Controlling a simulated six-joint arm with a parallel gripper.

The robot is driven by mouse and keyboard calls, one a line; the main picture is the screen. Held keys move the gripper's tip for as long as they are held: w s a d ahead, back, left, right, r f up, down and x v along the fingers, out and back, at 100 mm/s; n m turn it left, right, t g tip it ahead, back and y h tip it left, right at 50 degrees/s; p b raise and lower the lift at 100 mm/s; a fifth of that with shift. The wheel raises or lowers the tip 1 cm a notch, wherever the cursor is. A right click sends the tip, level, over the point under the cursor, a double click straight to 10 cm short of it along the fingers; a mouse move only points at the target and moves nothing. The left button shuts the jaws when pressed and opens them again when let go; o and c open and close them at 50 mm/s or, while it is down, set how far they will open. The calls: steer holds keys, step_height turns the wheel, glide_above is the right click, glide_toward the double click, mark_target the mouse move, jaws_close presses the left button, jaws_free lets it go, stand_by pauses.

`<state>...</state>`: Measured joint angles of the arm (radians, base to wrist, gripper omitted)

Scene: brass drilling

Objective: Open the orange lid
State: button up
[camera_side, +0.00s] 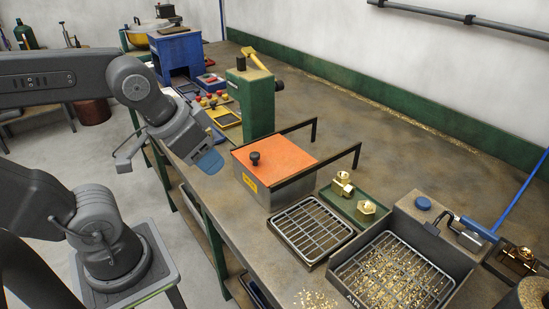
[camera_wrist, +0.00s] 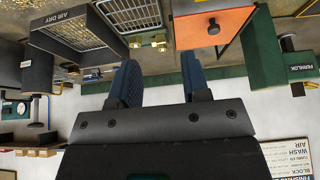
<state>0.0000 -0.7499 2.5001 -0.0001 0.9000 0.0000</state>
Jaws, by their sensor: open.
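The orange lid (camera_side: 275,160) lies flat and closed on a grey metal box (camera_side: 263,193) in the middle of the bench. A black knob (camera_side: 254,158) stands on the lid near its left corner. My gripper (camera_side: 205,160) hangs to the left of the box, apart from the lid. In the wrist view my gripper (camera_wrist: 160,85) has its two blue fingers spread with nothing between them.
Two black rails (camera_side: 316,168) flank the lid. A green machine (camera_side: 251,100) stands just behind the box. A green tray (camera_side: 355,205) with brass fittings and a wire rack (camera_side: 312,226) are to its right.

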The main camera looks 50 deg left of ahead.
steer(key=shift+o, duration=0.8)
steer(key=shift+r, duration=0.1)
steer(key=shift+o, duration=0.2)
steer(key=w+a+r+m+g, duration=0.2)
steer(key=w+a+m, duration=0.3)
steer(key=w, duration=0.4)
steer(key=shift+w+r+g, duration=0.3)
steer(key=shift+w+g, duration=0.1)
steer(key=shift+g, duration=0.2)
steer(key=m+g, duration=0.2)
steer(key=m, duration=0.2)
glide_above(255, 154)
steer(key=f, duration=0.1)
step_height(255, 154, down, 14)
steer(key=shift+a+f, duration=0.1)
steer(key=shift+f, duration=0.05)
jaws_close()
